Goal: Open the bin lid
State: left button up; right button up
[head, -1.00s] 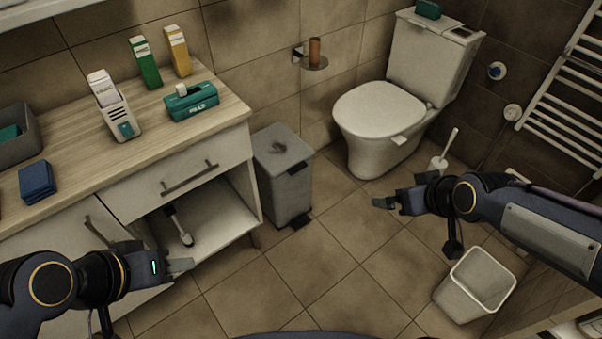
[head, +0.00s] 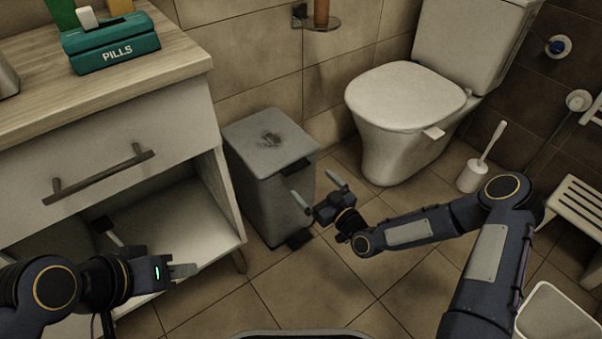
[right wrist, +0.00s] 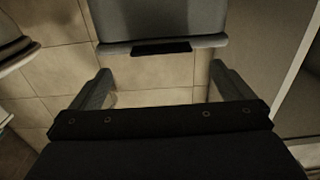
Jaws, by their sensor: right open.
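The grey pedal bin (head: 268,190) stands on the floor between the cabinet and the toilet in the head view. Its flat lid (head: 268,142) is closed, with a dark tab at its front edge and a black pedal at its foot. My right gripper (head: 319,190) is open and empty, in front of the bin at about the lid's height. In the right wrist view the lid (right wrist: 163,20) and its dark tab (right wrist: 161,47) lie ahead, between the spread fingers (right wrist: 160,82) and apart from them. My left gripper (head: 182,271) is in front of the cabinet; its finger gap is unclear.
The cabinet (head: 110,140) with an open lower shelf stands left of the bin. The toilet (head: 405,130) is behind and to the right, with a toilet brush (head: 480,165) beside it. A white stool (head: 575,210) and a waste basket (head: 555,318) are at right. Floor before the bin is clear.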

aim_at(299, 170)
jog(key=b+x, duration=0.2)
jog(key=x, duration=0.5)
jog(key=shift+w+a+r, duration=0.1)
